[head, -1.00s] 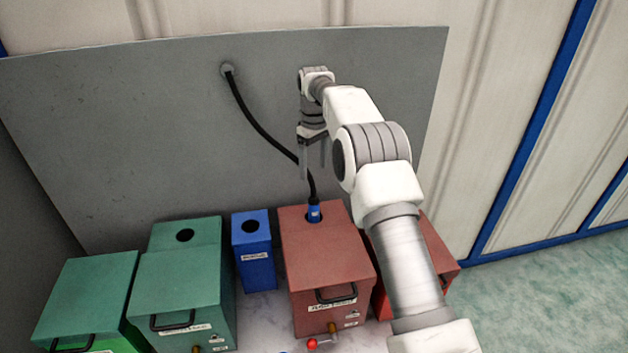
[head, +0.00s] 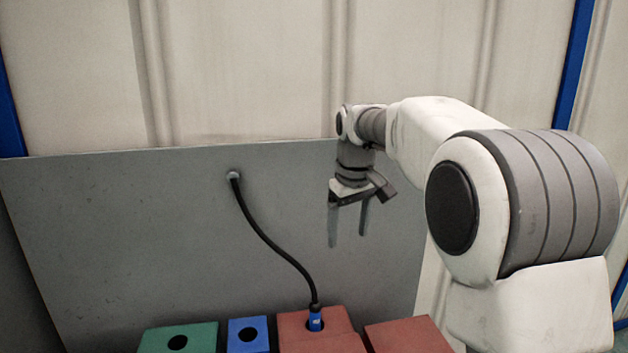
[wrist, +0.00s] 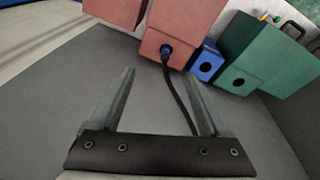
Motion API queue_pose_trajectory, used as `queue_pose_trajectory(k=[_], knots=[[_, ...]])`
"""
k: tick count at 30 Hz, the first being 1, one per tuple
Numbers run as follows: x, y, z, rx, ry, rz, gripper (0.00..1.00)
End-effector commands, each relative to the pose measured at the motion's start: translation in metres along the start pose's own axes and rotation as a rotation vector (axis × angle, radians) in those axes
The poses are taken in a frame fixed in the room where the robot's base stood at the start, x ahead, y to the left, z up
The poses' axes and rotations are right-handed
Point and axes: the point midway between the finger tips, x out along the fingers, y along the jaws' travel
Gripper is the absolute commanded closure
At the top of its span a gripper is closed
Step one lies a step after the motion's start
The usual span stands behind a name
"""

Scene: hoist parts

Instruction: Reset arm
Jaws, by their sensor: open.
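My gripper (head: 347,238) is open and empty in the head view, its fingers pointing down in front of the grey panel. It is above and a little right of a blue plug (head: 315,319). In the wrist view my gripper (wrist: 160,95) shows two spread fingers with nothing between them but part of the black hose beyond. The blue plug (wrist: 166,50) sits in the hole of a red box (head: 298,325), on the end of a black hose (head: 268,240) that runs up to a fitting on the panel. The hose is apart from the fingers in the head view.
The grey panel (head: 130,240) stands behind the boxes. A green box (head: 200,335) and a small blue box (head: 262,347), each with a round hole, stand left of the red box. Another red box (head: 410,335) is on the right. The air around my gripper is clear.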

Motion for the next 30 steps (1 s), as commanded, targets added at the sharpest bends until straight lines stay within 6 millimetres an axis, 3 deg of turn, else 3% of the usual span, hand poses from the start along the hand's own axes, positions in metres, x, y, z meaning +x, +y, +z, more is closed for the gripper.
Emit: queue_pose_trajectory(k=[1,6,15,23,30], knots=[[-0.013,-0.001,0.014,0.022,0.015,0.007,0.2],[-0.04,-0.008,0.057,0.094,0.056,0.026,0.2],[-0.068,-0.028,0.14,0.224,0.132,0.055,0.2],[-0.068,-0.051,0.214,0.337,0.199,0.075,0.2],[-0.051,-0.073,0.274,0.433,0.259,0.088,0.2]])
